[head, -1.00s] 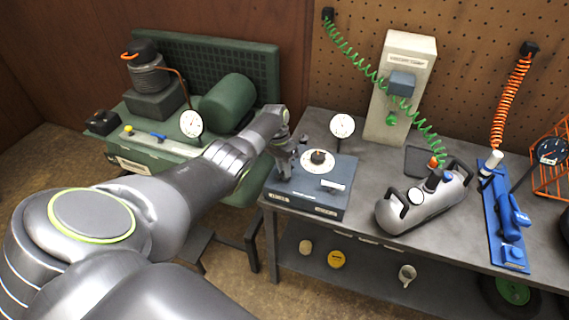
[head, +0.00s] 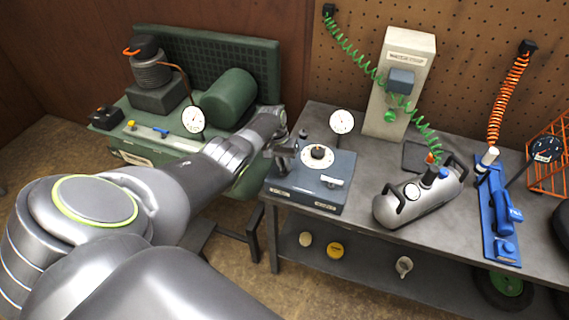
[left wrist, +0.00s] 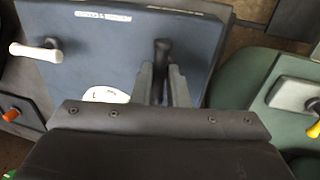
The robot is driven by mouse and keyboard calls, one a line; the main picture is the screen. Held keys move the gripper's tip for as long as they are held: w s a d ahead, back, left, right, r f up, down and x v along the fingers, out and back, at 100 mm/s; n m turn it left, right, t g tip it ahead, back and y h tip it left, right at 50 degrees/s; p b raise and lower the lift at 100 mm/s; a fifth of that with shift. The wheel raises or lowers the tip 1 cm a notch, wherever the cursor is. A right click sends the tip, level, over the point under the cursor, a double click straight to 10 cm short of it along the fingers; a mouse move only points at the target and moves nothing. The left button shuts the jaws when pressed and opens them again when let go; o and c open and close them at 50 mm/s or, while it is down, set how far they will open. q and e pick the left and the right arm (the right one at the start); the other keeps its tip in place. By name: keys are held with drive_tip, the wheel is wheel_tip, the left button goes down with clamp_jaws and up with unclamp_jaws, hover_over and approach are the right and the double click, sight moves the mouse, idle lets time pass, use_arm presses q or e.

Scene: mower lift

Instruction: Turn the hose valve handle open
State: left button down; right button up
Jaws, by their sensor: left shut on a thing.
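A blue-grey valve box (head: 318,190) stands on the left end of the grey workbench. It carries a white dial with a dark knob (head: 318,153), a white lever (head: 331,181) and small labels too small to read. My left gripper (head: 283,163) is at the box's left side, over its top. In the left wrist view, the gripper (left wrist: 162,85) is shut on a dark upright handle (left wrist: 162,52), with a finger on each side. The white lever (left wrist: 36,50) shows there, apart from the fingers. The gripper hides most of the dark handle in the head view. My right gripper is out of view.
A round gauge (head: 342,121) stands behind the box. A silver tank (head: 412,200) and a blue tool (head: 502,215) lie on the bench to the right. A green machine (head: 150,150) stands at the left. A pegboard (head: 470,60) closes off the back.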

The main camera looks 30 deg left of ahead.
use_arm(q)
drive_tip(key=shift+w+r, duration=0.1)
drive_tip(key=c, duration=1.4)
unclamp_jaws()
drive_tip(key=shift+c, duration=0.2)
drive_tip(key=shift+a+r, duration=0.1)
drive_tip(key=shift+r, duration=0.25)
drive_tip(key=s+a+r+b, duration=0.1)
drive_tip(key=a+r, duration=0.2)
drive_tip(key=r, duration=1.3)
drive_tip(key=shift+r, duration=0.15)
